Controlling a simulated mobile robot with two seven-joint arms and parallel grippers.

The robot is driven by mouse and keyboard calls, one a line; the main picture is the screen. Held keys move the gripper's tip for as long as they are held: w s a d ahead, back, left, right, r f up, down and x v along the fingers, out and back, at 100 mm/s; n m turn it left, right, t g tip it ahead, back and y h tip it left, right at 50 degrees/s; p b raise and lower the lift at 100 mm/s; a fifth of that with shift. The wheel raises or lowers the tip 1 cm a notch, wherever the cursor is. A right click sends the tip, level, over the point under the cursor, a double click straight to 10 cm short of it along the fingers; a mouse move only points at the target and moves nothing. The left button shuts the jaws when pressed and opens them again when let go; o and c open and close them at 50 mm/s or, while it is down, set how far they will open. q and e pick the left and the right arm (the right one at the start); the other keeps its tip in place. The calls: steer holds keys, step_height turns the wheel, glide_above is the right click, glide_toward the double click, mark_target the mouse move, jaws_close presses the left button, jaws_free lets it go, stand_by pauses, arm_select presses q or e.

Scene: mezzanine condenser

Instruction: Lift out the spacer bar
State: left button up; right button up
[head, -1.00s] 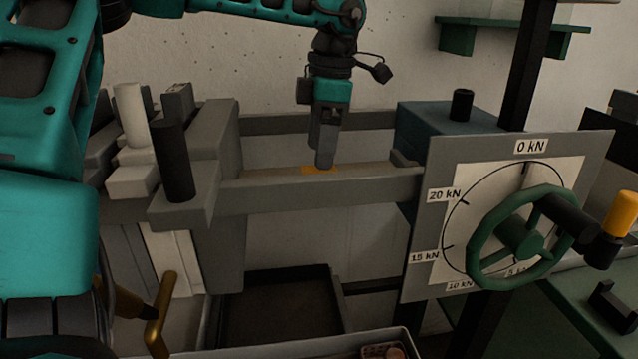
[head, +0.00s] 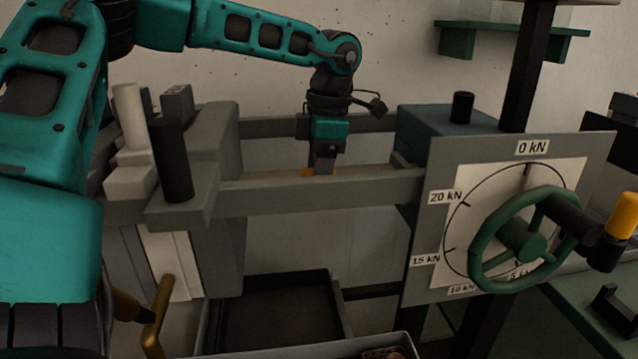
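A beige-brown bar (head: 372,171), which looks like the spacer bar, lies level between two grey rails. A small orange patch (head: 307,172) shows near its middle. My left gripper (head: 321,171) points straight down at this patch, its fingertips at the bar's height behind the front rail. The fingers overlap in this view, so I cannot tell whether they are open or shut on the bar. The front rail hides the bar's lower side. My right gripper is not in view.
The grey front rail (head: 320,194) runs close before the bar. A grey block with a black post (head: 172,160) stands left. A dial plate (head: 437,205) with a green handwheel (head: 478,262) stands right. A dark open tray (head: 275,312) lies below.

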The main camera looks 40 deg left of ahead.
arm_select(q)
jaws_close()
steer(key=shift+r, duration=0.25)
stand_by(0.3)
